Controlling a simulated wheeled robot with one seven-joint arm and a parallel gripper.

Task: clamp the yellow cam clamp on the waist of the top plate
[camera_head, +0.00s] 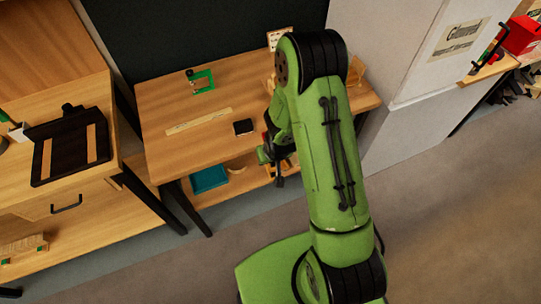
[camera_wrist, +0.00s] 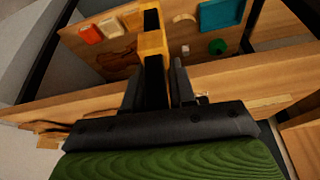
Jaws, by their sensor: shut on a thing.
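My gripper (camera_wrist: 157,75) is shut on the yellow cam clamp (camera_wrist: 152,44), which stands between the two black fingers and points away from the wrist. The clamp shows yellow sides and black parts. In the head view my gripper (camera_head: 277,157) is by the front edge of the bench, largely hidden by my arm, and the clamp cannot be made out there. In the wrist view a brown violin-like shape (camera_wrist: 117,51) lies behind and left of the clamp; I cannot tell whether it is the top plate. No top plate is clear in the head view.
The wooden bench (camera_head: 155,100) carries a green clamp-like frame (camera_head: 203,81), a pale strip (camera_head: 198,121) and a small dark block (camera_head: 243,127). A teal tray (camera_head: 209,178) sits on the shelf below. A side bench (camera_head: 95,205) stands left. The floor in front is clear.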

